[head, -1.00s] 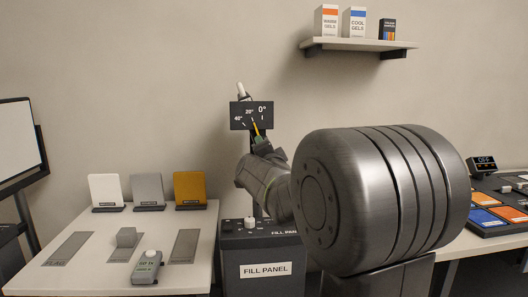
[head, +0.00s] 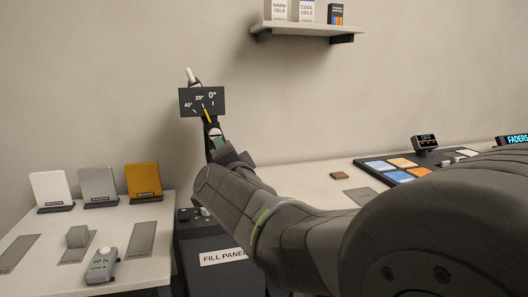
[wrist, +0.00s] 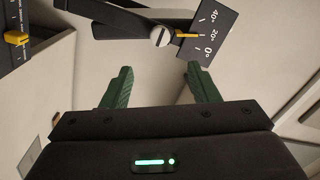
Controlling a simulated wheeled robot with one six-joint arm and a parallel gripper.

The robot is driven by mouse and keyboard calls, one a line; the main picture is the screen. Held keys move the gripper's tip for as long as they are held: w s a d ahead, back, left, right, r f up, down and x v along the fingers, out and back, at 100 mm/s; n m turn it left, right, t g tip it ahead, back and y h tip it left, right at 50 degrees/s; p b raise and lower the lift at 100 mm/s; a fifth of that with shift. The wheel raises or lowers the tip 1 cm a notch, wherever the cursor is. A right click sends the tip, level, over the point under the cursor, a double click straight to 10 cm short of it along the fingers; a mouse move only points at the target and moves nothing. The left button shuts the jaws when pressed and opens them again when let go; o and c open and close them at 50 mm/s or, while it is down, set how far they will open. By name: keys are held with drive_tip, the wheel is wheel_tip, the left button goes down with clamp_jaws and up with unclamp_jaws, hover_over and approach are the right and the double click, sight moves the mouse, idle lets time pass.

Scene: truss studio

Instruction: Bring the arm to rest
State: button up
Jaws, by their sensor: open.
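My arm reaches from the lower right of the head view to the dark angle plate (head: 188,93), which is marked 40°, 20° and 0°. My gripper (wrist: 160,72) shows two green fingers spread apart in the wrist view, with nothing between them. The angle plate also shows in the wrist view (wrist: 212,22), beyond the fingertips. Its yellow pointer (wrist: 187,35) stands near the 20° mark. In the head view the gripper (head: 214,134) is small, just below the plate, and partly hidden by my wrist.
The fill panel (head: 222,258) stands below my forearm. A left table (head: 133,240) holds white, grey and gold panels, a grey block and a small device. A right table (head: 300,178) holds a coloured button pad (head: 378,165). A wall shelf (head: 300,29) holds boxes.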

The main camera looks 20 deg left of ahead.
sight(216, 136)
drive_tip(key=shift+w, duration=0.1)
drive_tip(key=x, duration=1.3)
drive_tip(key=shift+w+a, duration=0.25)
